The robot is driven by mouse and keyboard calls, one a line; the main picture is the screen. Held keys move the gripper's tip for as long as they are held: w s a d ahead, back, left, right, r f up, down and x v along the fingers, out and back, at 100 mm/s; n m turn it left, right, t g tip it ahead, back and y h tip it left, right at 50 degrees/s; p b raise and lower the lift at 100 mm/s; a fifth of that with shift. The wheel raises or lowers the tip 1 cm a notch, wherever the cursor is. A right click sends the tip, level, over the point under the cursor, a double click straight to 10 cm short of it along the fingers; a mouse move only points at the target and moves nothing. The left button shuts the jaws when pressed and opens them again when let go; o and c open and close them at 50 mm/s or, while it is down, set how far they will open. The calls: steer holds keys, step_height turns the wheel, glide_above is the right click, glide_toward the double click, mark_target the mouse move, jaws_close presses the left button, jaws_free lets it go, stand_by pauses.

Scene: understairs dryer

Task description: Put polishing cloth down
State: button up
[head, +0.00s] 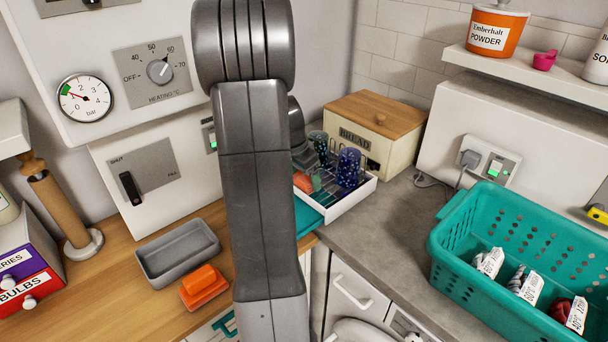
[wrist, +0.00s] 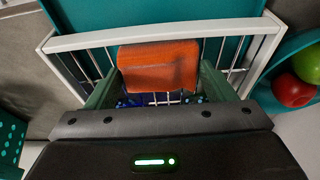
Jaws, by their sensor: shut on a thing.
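The polishing cloth appears to be the orange, block-shaped piece (wrist: 158,66) between my fingers in the wrist view. It also shows in the head view (head: 302,182), partly hidden behind my arm. My gripper (wrist: 159,78) is shut on it, one finger on each side. In the head view my gripper (head: 311,182) is at the white wire dish rack (head: 338,201), which also shows in the wrist view (wrist: 262,42). The cloth is over the rack's wires; I cannot tell whether it touches them.
Blue speckled tumblers (head: 348,168) stand in the rack, near my gripper. A bread box (head: 372,137) is behind it. A grey tray (head: 178,252) and other orange pieces (head: 203,286) lie on the wooden counter. A teal basket (head: 470,268) stands right; grey worktop between is clear.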

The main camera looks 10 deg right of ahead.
mark_target(301, 178)
steer(key=o, duration=0.9)
steer(key=shift+a+r, duration=0.1)
steer(key=shift+r, duration=0.4)
steer(key=shift+s+a+r, duration=0.3)
steer(key=shift+a+r, duration=0.1)
steer(key=shift+r, duration=0.1)
steer(key=shift+s+a+r, duration=0.25)
steer(key=shift+a+r, duration=0.1)
steer(key=shift+r, duration=0.1)
steer(key=s+a+b, duration=0.1)
steer(key=s+a, duration=0.1)
steer(key=a, duration=0.1)
steer(key=s+a, duration=0.2)
steer(key=a, duration=0.1)
steer(key=s+a+b, duration=0.1)
steer(key=s+a, duration=0.1)
steer(key=a, duration=0.1)
steer(key=shift+r+b, duration=0.1)
steer(key=shift+b, duration=0.25)
steer(key=shift+d, duration=0.1)
